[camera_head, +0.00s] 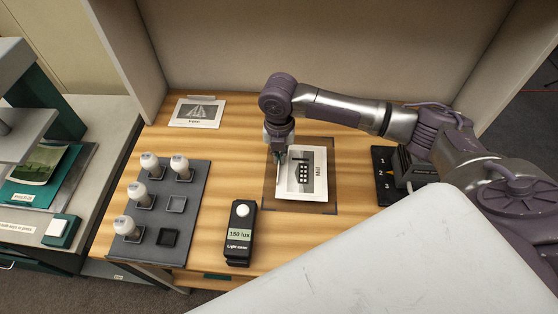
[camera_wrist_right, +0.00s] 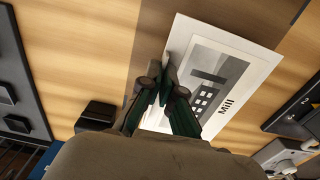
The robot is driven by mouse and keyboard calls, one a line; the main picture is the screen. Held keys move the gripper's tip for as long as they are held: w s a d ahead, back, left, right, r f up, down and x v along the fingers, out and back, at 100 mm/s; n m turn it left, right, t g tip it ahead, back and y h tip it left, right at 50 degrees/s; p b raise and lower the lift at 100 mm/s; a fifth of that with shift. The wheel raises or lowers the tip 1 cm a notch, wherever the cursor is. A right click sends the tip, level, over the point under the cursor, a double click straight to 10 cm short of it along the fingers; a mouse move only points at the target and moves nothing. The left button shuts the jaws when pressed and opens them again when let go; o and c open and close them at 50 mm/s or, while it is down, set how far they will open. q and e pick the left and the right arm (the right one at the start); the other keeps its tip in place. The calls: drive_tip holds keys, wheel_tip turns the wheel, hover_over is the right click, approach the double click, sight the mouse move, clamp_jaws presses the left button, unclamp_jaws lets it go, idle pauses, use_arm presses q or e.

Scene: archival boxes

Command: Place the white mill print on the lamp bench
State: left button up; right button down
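The white mill print (camera_head: 314,186), marked "Mill" with a grey picture of a building, is over a brown mat (camera_head: 330,145) on the wooden bench (camera_head: 240,120). It also shows in the right wrist view (camera_wrist_right: 235,60). My right gripper (camera_head: 281,157) points down at the print's left edge. In the right wrist view its fingertips (camera_wrist_right: 168,80) are close together with the print's edge between them. Whether the print is raised off the mat is hard to tell. My left gripper is not in view.
A "Farm" print (camera_head: 197,113) lies at the back left. A dark tray (camera_head: 185,225) holds several white bulbs. A light meter (camera_head: 241,233) reading 150 lux stands in front of the mat. A black numbered panel (camera_head: 382,170) is at right. Another bench (camera_head: 85,115) stands at left.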

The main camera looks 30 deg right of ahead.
drive_tip(key=shift+w+f+p, duration=0.15)
drive_tip(key=shift+f+p, duration=0.2)
drive_tip(key=shift+f, duration=1.8)
drive_tip(key=shift+f, duration=0.15)
drive_tip(key=c, duration=1.3)
unclamp_jaws()
wheel_tip(320, 180, up, 12)
drive_tip(key=shift+a+r+b, duration=0.1)
drive_tip(key=shift+r+b, duration=0.1)
drive_tip(key=shift+b, duration=0.5)
